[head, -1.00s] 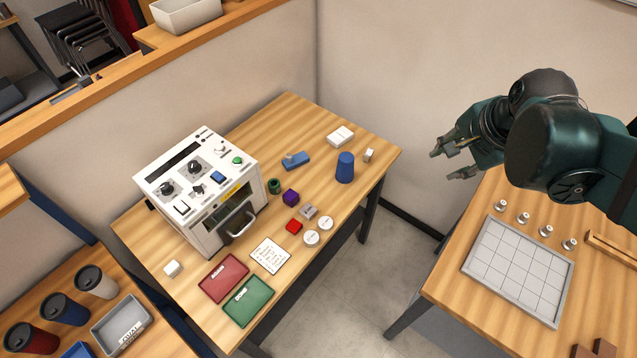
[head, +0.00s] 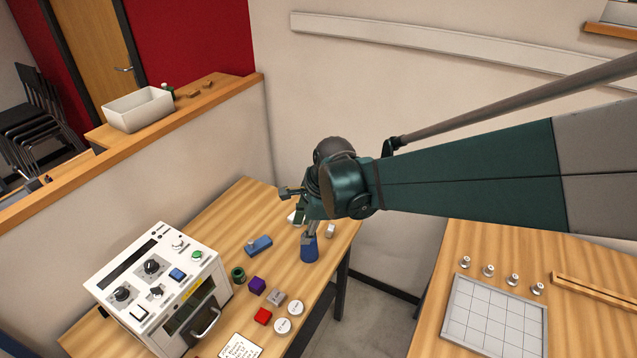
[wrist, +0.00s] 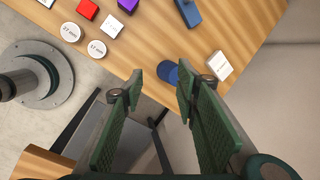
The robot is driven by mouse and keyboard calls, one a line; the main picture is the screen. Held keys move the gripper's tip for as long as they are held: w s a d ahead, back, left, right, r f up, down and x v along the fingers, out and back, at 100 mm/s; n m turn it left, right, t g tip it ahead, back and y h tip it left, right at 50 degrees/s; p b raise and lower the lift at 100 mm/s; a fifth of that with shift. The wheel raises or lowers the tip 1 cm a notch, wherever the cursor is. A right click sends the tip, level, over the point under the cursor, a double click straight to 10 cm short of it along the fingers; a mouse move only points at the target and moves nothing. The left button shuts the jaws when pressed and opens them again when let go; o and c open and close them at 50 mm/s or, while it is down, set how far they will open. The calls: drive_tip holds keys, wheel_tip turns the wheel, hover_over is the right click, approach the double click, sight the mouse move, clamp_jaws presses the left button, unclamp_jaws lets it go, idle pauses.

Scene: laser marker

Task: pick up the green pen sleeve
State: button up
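The green pen sleeve (head: 238,274) looks like a short, dark green ring-like cylinder. It stands on the wooden table just right of the white machine in the head view, left of a purple block (head: 257,285). It does not show in the wrist view. My gripper (head: 297,214) is above the far right part of the table, near the blue cup (head: 309,250), to the right of and apart from the sleeve. In the wrist view my gripper (wrist: 159,86) has its two green fingers spread with nothing held between them.
The white machine (head: 165,285) stands left of the sleeve. A blue block (head: 258,246) lies behind it. A red block (head: 263,316), a grey block (head: 277,298) and two white discs (head: 289,317) lie in front. The blue cup (wrist: 168,73) shows beyond my fingers, beside a white block (wrist: 219,65).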

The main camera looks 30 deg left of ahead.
drive_tip(key=s+a+f+m+g, duration=0.1)
drive_tip(key=s+a+f, duration=0.4)
drive_tip(key=a, duration=0.4)
drive_tip(key=m+g, duration=0.1)
drive_tip(key=m, duration=0.1)
approach(238, 273)
drive_tip(key=shift+s+a+h, duration=0.4)
drive_tip(key=shift+f, duration=0.15)
drive_tip(key=shift+x, duration=1.15)
drive_tip(key=shift+d+b+x, duration=0.2)
drive_tip(key=shift+b+x, duration=0.25)
drive_tip(key=shift+x, duration=2.15)
drive_tip(key=shift+s, duration=0.1)
drive_tip(key=shift+c, duration=0.7)
